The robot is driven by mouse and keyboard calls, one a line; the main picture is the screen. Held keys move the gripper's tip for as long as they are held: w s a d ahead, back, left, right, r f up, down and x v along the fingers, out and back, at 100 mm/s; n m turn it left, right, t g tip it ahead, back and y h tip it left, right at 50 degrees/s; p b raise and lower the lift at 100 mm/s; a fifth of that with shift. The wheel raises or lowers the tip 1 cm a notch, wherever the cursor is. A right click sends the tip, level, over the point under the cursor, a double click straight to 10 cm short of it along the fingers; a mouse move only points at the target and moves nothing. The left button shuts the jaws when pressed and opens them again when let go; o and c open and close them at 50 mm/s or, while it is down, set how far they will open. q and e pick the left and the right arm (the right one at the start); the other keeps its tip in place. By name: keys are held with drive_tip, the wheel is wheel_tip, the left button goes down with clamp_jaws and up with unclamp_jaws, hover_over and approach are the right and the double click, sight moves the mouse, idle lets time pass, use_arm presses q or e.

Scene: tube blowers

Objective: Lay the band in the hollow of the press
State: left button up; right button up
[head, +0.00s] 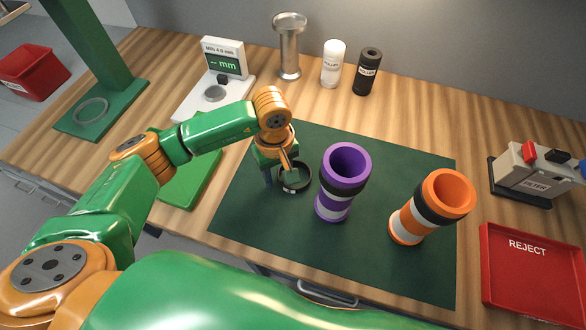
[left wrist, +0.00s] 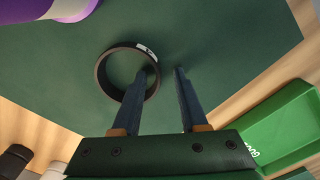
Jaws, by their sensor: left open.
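The band is a black ring with a small pale label (head: 306,185), lying on the dark green mat; it also shows in the left wrist view (left wrist: 104,86). My left gripper (head: 284,177) is open at the band. In the left wrist view, its two fingers (left wrist: 165,72) point at the band's rim: one overlaps the inside of the ring, the other is just outside. I cannot tell if either finger touches it. The green stand at the far left, which looks like the press, has a round ring-shaped seat on its base (head: 121,101). My right gripper is not in view.
A purple tube (head: 334,190) stands close right of the band, an orange tube (head: 408,222) further right. A green tray (head: 190,184) lies left of the mat. A gauge (head: 222,58) stands behind, and a red reject tray (head: 520,290) at right. The mat's front is clear.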

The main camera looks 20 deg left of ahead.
sight(280, 180)
use_arm(q)
drive_tip(key=shift+d+f, duration=0.1)
drive_tip(key=shift+d, duration=0.05)
drive_tip(key=shift+s, duration=0.1)
drive_tip(key=shift+c, duration=1.1)
clamp_jaws()
wheel_tip(280, 180, up, 10)
drive_tip(key=b, duration=0.3)
drive_tip(key=s+a+m, duration=0.3)
drive_tip(key=s+m, duration=0.2)
drive_tip(key=m, duration=0.3)
drive_tip(key=shift+s+r+m, duration=0.3)
drive_tip(key=shift+s, duration=0.05)
